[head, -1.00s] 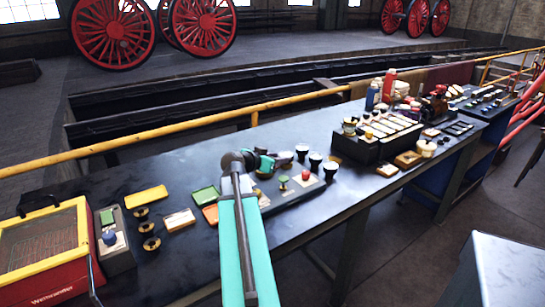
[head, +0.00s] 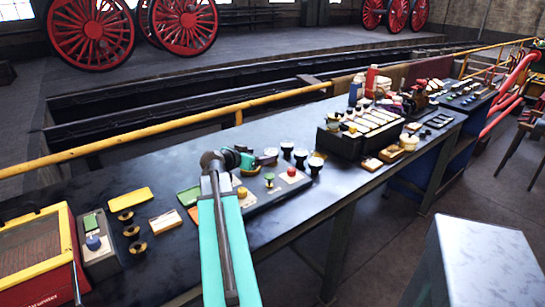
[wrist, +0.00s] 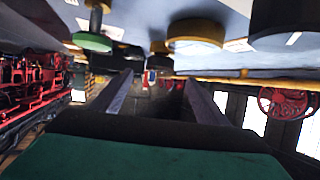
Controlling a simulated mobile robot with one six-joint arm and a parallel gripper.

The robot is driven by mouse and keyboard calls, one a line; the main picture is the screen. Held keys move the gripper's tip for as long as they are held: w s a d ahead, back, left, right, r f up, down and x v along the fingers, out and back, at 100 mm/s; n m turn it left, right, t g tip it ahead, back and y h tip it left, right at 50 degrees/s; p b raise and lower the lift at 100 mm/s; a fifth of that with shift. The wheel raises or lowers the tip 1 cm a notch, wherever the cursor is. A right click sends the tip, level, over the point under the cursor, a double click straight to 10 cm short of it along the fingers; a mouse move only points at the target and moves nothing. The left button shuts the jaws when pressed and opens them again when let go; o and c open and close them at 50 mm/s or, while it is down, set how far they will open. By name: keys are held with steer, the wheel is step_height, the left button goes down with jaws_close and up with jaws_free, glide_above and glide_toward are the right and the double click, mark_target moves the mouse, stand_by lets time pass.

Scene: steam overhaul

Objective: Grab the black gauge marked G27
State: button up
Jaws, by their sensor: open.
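Three dark round gauge-like pieces stand on the bench just right of my gripper, at the back (head: 287,148), middle (head: 301,157) and front (head: 316,163). Three more dark round pieces with brass-coloured parts, at the back (head: 125,215), middle (head: 131,231) and front (head: 138,247), lie in a row at the left. No G27 marking is readable on any of them. My gripper (head: 266,156) is low over the bench, near the first group. In the wrist view its two fingers (wrist: 155,95) are apart with nothing held between them.
A panel with a red knob (head: 292,172) and a green knob lies below my gripper. A black rack of pale blocks (head: 345,148) stands to the right. A red and yellow case (head: 40,255) is at the left end. A yellow rail (head: 150,130) runs behind the bench.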

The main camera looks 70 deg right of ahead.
mark_target(268, 154)
steer(key=shift+p+x, duration=0.9)
steer(key=shift+x, duration=3.25)
steer(key=shift+f, duration=0.1)
steer(key=shift+p+x, duration=0.6)
steer(key=shift+x, duration=1.45)
steer(key=shift+s+d+f, duration=0.2)
steer(key=shift+d+f, duration=0.05)
steer(key=shift+d, duration=0.3)
steer(key=c, duration=1.3)
